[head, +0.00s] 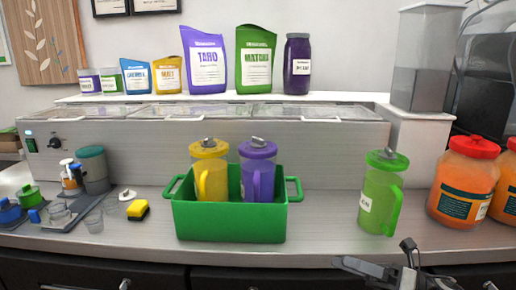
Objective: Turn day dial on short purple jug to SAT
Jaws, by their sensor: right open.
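The short purple jug (257,168) stands upright in a green bin (230,222), at its right side. A small grey piece (258,141) sits on top of the jug's purple lid. Any day markings are too small to read. The jug's handle faces the front, and its lower part is hidden by the bin's front wall. My right gripper (376,254) is open and empty at the counter's front edge, to the right of the bin and well apart from the jug. My left gripper is out of view.
A yellow jug (209,165) stands close left of the purple one in the bin. A green jug (381,195) stands on the counter just beyond my right gripper. Orange jars (464,180) are at the far right. The counter between bin and green jug is clear.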

